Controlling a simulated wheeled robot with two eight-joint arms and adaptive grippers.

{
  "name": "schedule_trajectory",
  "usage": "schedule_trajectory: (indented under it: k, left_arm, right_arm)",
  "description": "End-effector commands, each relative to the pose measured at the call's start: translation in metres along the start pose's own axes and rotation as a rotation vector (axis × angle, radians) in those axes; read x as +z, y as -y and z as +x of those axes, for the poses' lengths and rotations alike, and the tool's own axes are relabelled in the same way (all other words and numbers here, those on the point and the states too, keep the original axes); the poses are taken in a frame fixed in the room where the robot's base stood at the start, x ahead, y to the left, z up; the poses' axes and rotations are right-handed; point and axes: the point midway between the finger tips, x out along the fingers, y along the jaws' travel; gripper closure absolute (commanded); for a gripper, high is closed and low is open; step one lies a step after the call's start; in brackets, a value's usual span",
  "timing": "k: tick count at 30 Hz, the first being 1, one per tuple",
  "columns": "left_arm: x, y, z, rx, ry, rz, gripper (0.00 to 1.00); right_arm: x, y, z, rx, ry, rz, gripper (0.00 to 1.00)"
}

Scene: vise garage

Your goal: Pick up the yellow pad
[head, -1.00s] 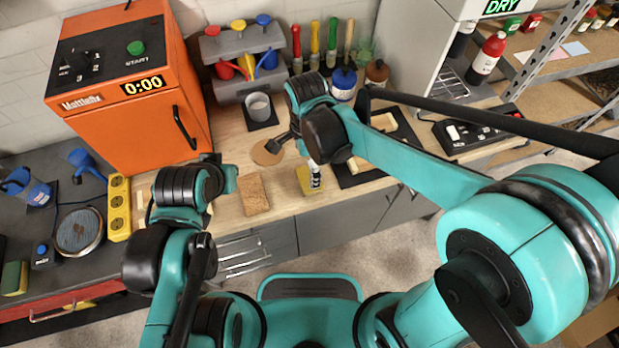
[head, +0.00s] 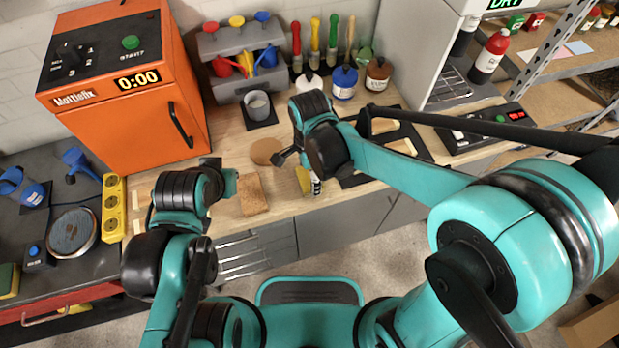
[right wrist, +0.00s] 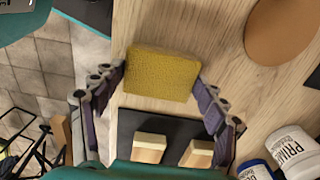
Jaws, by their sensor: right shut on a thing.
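The yellow pad (head: 304,181) is by the bench's front edge in the head view, partly hidden by my right gripper. In the right wrist view the yellow pad (right wrist: 162,74) is a rough, rectangular block lying between the two fingertips. My right gripper (head: 300,170) is shut on it, with one finger at each end (right wrist: 160,76). I cannot tell whether the pad is clear of the bench top. My left gripper (head: 228,182) is left of the pad, near the cork block; its fingers are too hidden to judge.
A brown cork block (head: 253,194) and a round cork disc (head: 265,151) lie left of the pad. A black mat with pale blocks (right wrist: 130,130) is close by. A grey cup (head: 257,105) and several bottles, including a blue-labelled one (head: 344,84), stand behind.

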Motion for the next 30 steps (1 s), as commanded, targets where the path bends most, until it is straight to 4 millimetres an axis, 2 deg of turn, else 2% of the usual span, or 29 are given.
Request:
schedule_trajectory:
  k: [8,11,16,24,30]
  left_arm:
    - [-0.001,0.0,-0.002,0.0,0.0,0.0,1.0]
    - [-0.004,0.0,-0.006,0.0,0.0,0.0,1.0]
    - [-0.014,0.0,-0.019,0.0,0.0,0.0,1.0]
    - [-0.027,0.0,-0.037,0.0,0.0,0.0,1.0]
    - [-0.034,0.0,-0.047,0.0,0.0,0.0,1.0]
  right_arm:
    - [0.0,0.0,-0.004,0.001,0.0,0.0,0.47]
    - [0.0,0.0,-0.014,0.0,0.0,0.0,0.47]
    - [0.0,0.0,-0.046,0.0,0.0,0.0,0.47]
    - [-0.044,-0.046,-0.081,0.0,0.0,0.005,0.47]
    - [-0.069,-0.072,-0.102,0.0,0.0,0.004,0.47]
